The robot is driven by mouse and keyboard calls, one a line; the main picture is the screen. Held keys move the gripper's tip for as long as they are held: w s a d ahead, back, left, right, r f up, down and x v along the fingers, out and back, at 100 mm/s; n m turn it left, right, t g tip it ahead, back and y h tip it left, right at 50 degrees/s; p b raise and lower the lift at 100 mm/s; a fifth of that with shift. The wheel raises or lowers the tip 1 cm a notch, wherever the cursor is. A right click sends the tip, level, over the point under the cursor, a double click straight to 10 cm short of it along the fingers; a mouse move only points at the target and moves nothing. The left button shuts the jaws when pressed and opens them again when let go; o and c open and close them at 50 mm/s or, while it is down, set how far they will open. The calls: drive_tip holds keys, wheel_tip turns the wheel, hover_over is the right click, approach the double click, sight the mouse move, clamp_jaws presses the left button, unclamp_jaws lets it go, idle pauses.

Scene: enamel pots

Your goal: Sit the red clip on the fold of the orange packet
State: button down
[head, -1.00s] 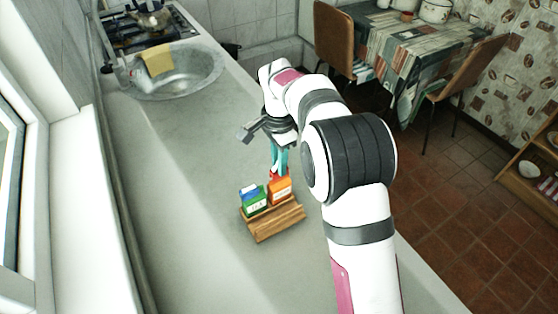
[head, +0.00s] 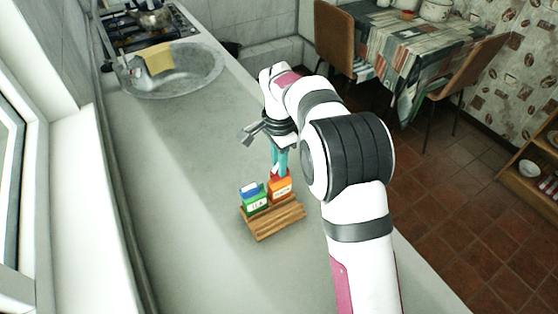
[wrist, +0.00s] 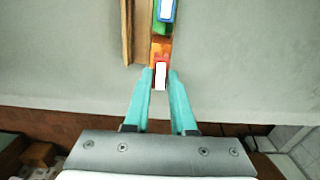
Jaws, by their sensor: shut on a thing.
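The orange packet (head: 281,191) stands in a wooden rack (head: 277,222), beside the green packet (head: 256,204). It also shows in the wrist view (wrist: 161,47), just beyond the clip. The red clip (head: 274,173) is at the top far edge of the orange packet in the head view. In the wrist view the red clip (wrist: 160,62), with a white face, is between my teal fingertips. My gripper (wrist: 160,72) is shut on it. I cannot tell whether the clip is seated on the fold or only against it; the fingers (head: 279,172) partly hide this.
A blue clip (head: 249,189) sits on top of the green packet, close beside the orange one. The grey counter (head: 190,200) is clear around the rack. A sink (head: 175,72) with a yellow cloth (head: 158,58) is farther back.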

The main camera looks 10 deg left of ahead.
drive_tip(key=shift+f, duration=0.75)
drive_tip(key=c, duration=0.7)
unclamp_jaws()
